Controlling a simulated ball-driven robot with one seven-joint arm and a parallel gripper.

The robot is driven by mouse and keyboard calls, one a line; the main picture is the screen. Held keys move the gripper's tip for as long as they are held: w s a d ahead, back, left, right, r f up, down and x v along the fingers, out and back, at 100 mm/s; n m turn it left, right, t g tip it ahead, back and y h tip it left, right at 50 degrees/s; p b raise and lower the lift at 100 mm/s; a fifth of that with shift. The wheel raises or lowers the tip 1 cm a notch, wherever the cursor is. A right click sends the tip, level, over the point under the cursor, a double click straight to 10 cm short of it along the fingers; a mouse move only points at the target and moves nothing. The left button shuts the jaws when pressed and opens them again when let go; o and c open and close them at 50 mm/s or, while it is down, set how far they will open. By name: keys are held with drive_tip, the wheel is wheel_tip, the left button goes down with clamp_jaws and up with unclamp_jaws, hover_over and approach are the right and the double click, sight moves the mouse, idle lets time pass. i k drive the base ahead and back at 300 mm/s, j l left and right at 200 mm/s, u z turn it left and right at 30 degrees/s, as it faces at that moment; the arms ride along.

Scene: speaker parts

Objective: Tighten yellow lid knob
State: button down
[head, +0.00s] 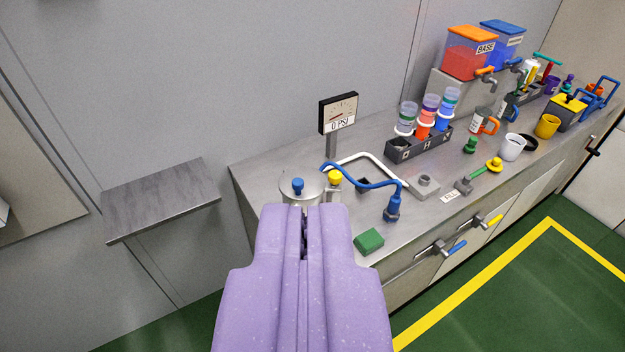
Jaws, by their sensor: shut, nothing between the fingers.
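The yellow lid knob (334,177) sits on the right side of a grey metal pot (312,186) near the left end of the steel counter. A blue knob (298,186) stands on the pot's lid to its left. My purple gripper (304,212) is in the lower middle of the head view, its fingers together and empty. Its tips appear just in front of the pot and below both knobs in the picture. They hide the lower part of the pot. I cannot tell how far the tips are from the yellow knob.
A blue hose (372,184) curves right of the yellow knob to a blue fitting. A gauge (339,112) stands behind. A green block (369,241) lies near the front edge. A rack of jars (420,146), mugs and dispensers fill the right. A grey shelf (160,199) is left.

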sight(335, 177)
drive_tip(key=i+l+u, duration=0.3)
drive_tip(key=i+l, duration=0.2)
drive_tip(key=i, duration=0.25)
drive_tip(key=i+l+u, duration=0.35)
drive_tip(key=i+l, duration=0.3)
drive_tip(key=i, duration=0.1)
